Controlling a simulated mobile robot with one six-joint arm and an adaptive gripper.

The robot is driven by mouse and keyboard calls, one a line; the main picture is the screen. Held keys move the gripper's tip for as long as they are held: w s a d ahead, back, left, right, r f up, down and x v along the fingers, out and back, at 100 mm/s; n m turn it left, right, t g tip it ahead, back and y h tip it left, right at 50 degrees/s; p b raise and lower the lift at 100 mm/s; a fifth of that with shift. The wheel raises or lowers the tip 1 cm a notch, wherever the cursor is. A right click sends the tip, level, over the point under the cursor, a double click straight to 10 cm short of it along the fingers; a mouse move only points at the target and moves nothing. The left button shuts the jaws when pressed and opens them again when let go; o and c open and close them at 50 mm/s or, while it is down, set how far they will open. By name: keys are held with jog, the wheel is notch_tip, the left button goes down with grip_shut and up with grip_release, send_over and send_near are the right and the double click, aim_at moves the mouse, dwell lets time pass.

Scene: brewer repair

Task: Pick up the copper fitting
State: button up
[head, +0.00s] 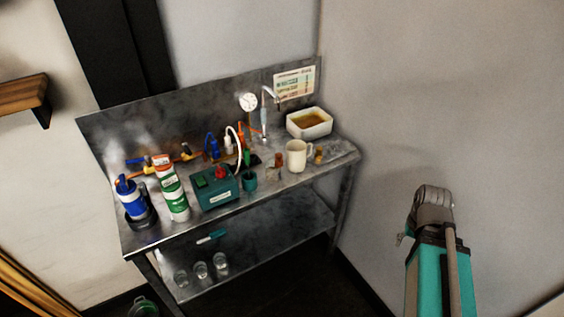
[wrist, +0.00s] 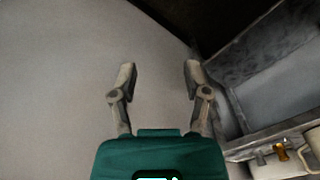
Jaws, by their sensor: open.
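A small brass-coloured fitting (head: 319,156) stands on the steel bench, right of a cream mug (head: 298,156). It also shows at the lower right of the wrist view (wrist: 281,150), on a pale surface beside the mug (wrist: 313,148). A small reddish-brown piece (head: 277,163) stands left of the mug; I cannot tell which of the two is the copper fitting. My gripper (wrist: 159,75) is open and empty, its fingers wide apart over bare floor or wall. In the head view it is right of the bench, apart from everything on it.
The steel bench (head: 150,245) holds a teal box (head: 216,192), bottles (head: 173,193), a small teal cup (head: 249,181), a white tub (head: 309,124) and pipework with a gauge (head: 248,102). Glasses (head: 201,270) stand on the lower shelf. The space right of the bench is clear.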

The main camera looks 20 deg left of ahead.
jog(key=shift+o, duration=0.5)
jog(key=w+a+r+n+t+h, duration=0.25)
jog(key=w+a+n, duration=0.25)
jog(key=a+n, duration=0.5)
jog(key=w+a+r+n+t+h, duration=0.1)
jog(key=w+a+n+t+h, duration=0.2)
jog(key=a+n, duration=0.65)
jog(key=a+r+n+t, duration=0.2)
jog(key=a+n, duration=0.2)
jog(key=a, duration=0.6)
jog(key=s+a+r+n+t, duration=0.1)
jog(key=a+n, duration=0.4)
jog(key=a, duration=0.5)
jog(key=s+a+r+n+t, duration=0.1)
jog(key=a+r+n+t, duration=0.3)
jog(key=a, duration=0.6)
jog(key=shift+s+r, duration=0.25)
jog(key=shift+r, duration=0.05)
jog(key=shift+y, duration=0.25)
